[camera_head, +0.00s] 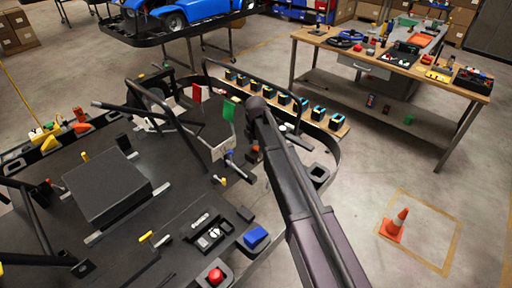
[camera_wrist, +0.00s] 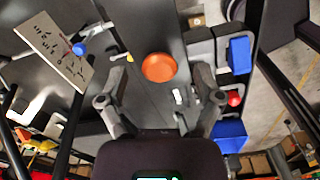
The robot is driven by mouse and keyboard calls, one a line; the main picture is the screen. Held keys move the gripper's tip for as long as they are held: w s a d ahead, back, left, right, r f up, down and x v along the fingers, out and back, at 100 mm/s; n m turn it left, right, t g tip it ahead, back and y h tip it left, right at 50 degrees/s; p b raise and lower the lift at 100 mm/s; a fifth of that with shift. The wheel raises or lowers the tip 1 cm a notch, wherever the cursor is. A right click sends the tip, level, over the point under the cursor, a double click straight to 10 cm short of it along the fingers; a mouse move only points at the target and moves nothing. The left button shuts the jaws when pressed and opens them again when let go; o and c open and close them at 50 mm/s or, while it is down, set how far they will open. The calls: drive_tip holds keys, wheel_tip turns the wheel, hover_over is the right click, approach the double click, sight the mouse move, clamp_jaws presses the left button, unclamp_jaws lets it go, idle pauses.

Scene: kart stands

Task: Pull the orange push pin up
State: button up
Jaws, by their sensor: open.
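The orange push pin (camera_wrist: 159,67) shows in the wrist view as a round orange cap seen from above, over a dark panel. My gripper (camera_wrist: 162,78) is open, with one finger to the left of the cap and one to the right. Clear gaps show between the cap and both fingers. The height of the fingertips against the cap is hard to judge. In the head view my dark arm reaches over the kart frame and hides most of the gripper. The pin cannot be made out surely there.
A white panel (camera_wrist: 55,48) and a blue knob (camera_wrist: 79,48) lie left of my gripper. Blue blocks (camera_wrist: 240,54) and a red button (camera_wrist: 234,98) lie right. In the head view, black tubes (camera_head: 175,115) and a green plate (camera_head: 229,108) stand near my arm.

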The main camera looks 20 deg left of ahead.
drive_tip(key=shift+f, duration=0.1)
idle(0.3)
clamp_jaws()
drive_tip(key=shift+r+p, duration=0.6)
idle(0.4)
unclamp_jaws()
idle(0.4)
